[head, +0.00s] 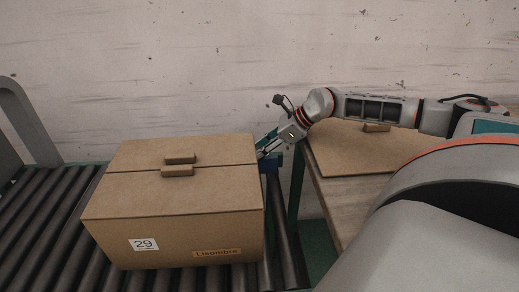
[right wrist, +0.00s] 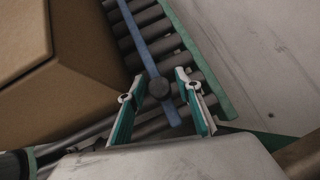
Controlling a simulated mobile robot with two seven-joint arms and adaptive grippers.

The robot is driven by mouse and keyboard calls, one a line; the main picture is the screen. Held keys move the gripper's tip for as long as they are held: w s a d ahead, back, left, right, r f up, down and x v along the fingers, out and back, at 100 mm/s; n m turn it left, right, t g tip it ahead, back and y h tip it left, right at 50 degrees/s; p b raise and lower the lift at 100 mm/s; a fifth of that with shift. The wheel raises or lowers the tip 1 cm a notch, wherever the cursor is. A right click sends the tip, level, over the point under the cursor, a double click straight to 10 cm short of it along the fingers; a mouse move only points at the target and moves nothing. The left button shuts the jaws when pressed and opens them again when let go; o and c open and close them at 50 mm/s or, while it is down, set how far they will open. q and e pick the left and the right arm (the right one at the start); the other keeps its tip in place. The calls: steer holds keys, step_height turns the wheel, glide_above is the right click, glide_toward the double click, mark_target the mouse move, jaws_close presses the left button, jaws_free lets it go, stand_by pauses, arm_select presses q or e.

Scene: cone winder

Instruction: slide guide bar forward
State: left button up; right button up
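The guide bar (right wrist: 146,57) is a long blue strip lying over the rollers in the right wrist view, with a round dark knob (right wrist: 159,88) on it. In the head view a blue end of the bar (head: 272,163) shows just right of the box; the rest is hidden behind the box. My right gripper (right wrist: 166,72) is open, with one finger on each side of the knob and a gap visible to the right finger. Whether the left finger touches the knob I cannot tell. In the head view my right gripper (head: 264,148) is at the box's far right corner. My left gripper is not in view.
A closed cardboard box (head: 175,215) labelled 29 stands on the roller conveyor (head: 50,225), close to my right gripper. A wall (head: 150,70) is behind.

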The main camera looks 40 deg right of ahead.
steer(key=shift+s+d+r, duration=0.4)
steer(key=shift+s, duration=0.05)
steer(key=shift+v, duration=1.45)
steer(key=v, duration=0.7)
steer(key=shift+r, duration=0.35)
steer(key=shift+d, duration=0.1)
